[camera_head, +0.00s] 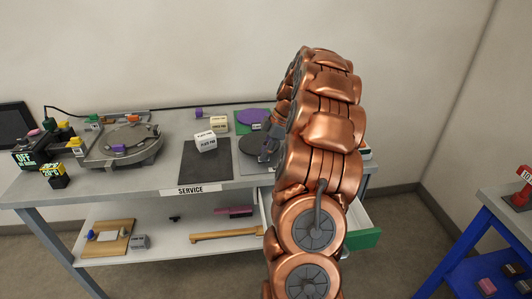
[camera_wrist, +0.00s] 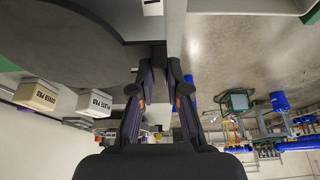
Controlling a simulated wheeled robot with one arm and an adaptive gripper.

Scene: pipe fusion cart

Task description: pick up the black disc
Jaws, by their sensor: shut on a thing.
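The black disc (camera_head: 254,145) is at the right part of the service table in the head view, beside the dark mat. It fills the upper left of the wrist view (camera_wrist: 65,40) as a large dark round plate. My gripper (camera_head: 268,152) is at the disc's right edge in the head view. In the wrist view my gripper (camera_wrist: 160,72) has its fingertips close together at the disc's rim, shut on it. The exact contact is dark and partly hidden. I cannot tell whether the disc is clear of the table.
A purple disc (camera_head: 254,116) lies behind the black one. White pad blocks (camera_head: 206,141) stand to the left, around the dark mat (camera_head: 190,172). A round grey machine (camera_head: 130,140) sits farther left. A green-fronted drawer (camera_head: 365,238) is open below, at right.

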